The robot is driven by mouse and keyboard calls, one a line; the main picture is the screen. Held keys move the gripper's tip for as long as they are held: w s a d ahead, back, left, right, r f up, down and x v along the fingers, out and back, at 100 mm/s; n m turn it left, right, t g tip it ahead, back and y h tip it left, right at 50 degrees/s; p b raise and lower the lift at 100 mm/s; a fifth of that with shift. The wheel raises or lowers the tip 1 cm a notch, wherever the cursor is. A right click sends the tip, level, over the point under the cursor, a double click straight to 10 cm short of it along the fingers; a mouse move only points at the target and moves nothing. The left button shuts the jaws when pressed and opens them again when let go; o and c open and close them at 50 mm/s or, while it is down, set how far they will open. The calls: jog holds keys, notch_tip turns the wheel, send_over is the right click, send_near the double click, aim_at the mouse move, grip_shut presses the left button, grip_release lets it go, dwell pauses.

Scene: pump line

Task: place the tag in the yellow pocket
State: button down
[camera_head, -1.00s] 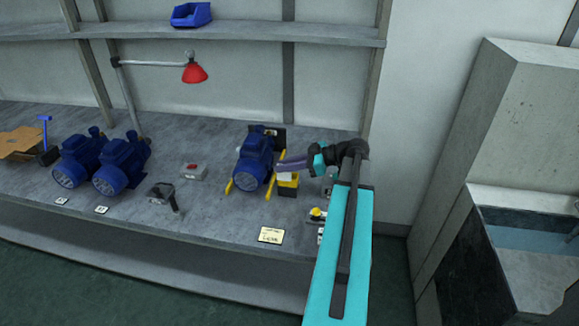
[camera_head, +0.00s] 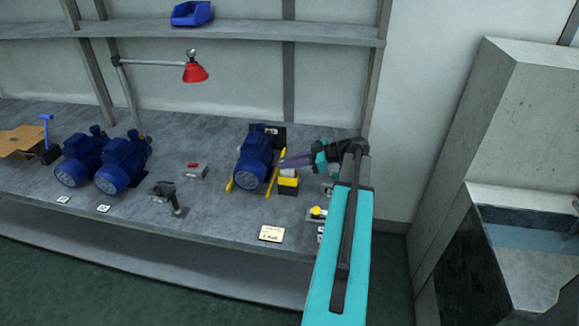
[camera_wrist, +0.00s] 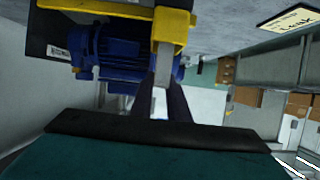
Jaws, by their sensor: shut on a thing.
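The tag (camera_wrist: 161,72) is a pale grey, narrow piece between my fingertips. In the head view the pale tag (camera_head: 289,172) shows at the top of the yellow pocket (camera_head: 288,181), which sits on a dark block right of a blue pump. My gripper (camera_head: 284,163) is shut on the tag, reaching in from the right. In the wrist view my gripper (camera_wrist: 161,85) points at the yellow pocket (camera_wrist: 172,25), and the tag's far end overlaps it in the picture. I cannot tell whether the tag is inside the pocket or only in front of it.
The blue pump (camera_head: 254,160) stands between yellow rails close to the left of the pocket. A yellow-topped switch (camera_head: 318,212) and a written card (camera_head: 271,234) lie nearer the front edge. More blue pumps (camera_head: 122,165) stand left. The bench middle is mostly clear.

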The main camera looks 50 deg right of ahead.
jog(key=shift+f+p, duration=0.45)
jog(key=shift+f, duration=0.75)
jog(key=shift+f, duration=0.1)
jog(key=c, duration=1.7)
grip_release()
jog(key=shift+b+v, duration=2.05)
jog(key=shift+v, duration=3.95)
